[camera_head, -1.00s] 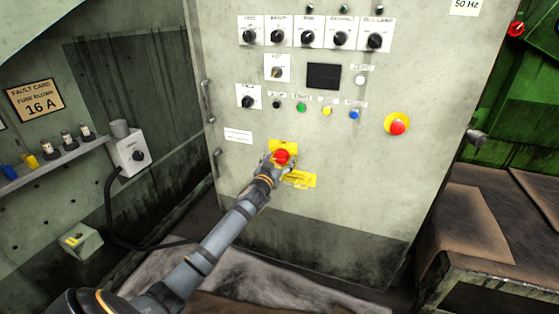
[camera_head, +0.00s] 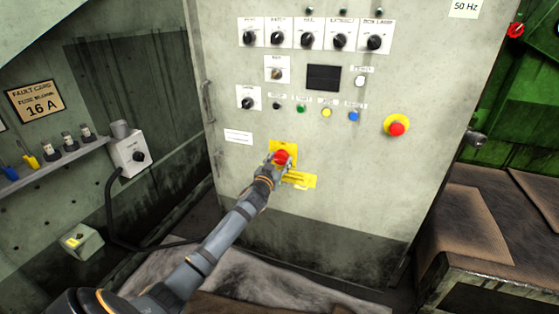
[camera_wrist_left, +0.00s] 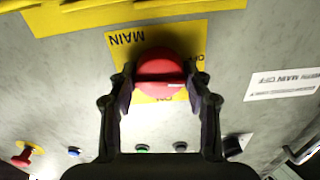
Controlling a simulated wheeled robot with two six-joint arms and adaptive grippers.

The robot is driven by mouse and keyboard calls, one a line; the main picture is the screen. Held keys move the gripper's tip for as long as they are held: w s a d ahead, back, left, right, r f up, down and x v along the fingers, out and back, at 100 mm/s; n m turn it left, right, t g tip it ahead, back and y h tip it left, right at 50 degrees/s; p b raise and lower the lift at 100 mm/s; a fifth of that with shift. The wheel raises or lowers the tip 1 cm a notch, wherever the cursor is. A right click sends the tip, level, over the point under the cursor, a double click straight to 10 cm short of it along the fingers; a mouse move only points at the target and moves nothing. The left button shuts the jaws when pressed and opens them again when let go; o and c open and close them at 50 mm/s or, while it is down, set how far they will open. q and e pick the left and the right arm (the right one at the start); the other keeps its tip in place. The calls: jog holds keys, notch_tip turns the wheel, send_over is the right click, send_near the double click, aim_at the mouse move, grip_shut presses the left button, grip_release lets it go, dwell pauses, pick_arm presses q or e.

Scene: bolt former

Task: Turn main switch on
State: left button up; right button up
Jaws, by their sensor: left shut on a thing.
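The main switch is a red round knob (camera_head: 282,157) with a raised bar across it, on a yellow plate (camera_head: 290,146) low on the grey cabinet front. In the left wrist view the red knob (camera_wrist_left: 160,74) sits between my fingers and its bar runs from one finger to the other. The yellow plate (camera_wrist_left: 150,38) shows upside down, with "MAIN" readable and other lettering partly hidden. My left gripper (camera_head: 277,163) is shut on the knob; its fingertips show in the left wrist view (camera_wrist_left: 160,88). My right gripper is in neither view.
A yellow label (camera_head: 300,181) is just below the switch. Above are buttons, rotary knobs (camera_head: 374,42) and a dark display (camera_head: 323,77). A red emergency stop (camera_head: 397,127) is to the right. A wall switch box (camera_head: 130,152) with a cable stands left.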

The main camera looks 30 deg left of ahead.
pick_arm(q)
jog(key=shift+r+m+p, duration=0.1)
jog(key=shift+m+p, duration=0.25)
jog(key=shift+m, duration=0.95)
jog(key=m+p, duration=0.3)
jog(key=m, duration=0.3)
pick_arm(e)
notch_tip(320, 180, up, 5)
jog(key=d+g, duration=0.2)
pick_arm(q)
jog(key=shift+m, duration=0.6)
jog(key=m+p, duration=0.1)
jog(key=m, duration=0.2)
jog(key=shift+m+p, duration=0.55)
jog(key=shift+m, duration=1.55)
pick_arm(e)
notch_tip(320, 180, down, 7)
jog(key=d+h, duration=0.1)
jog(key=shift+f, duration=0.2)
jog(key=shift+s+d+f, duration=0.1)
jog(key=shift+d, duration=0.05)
pick_arm(q)
jog(key=o, duration=1.2)
jog(key=shift+c, duration=0.2)
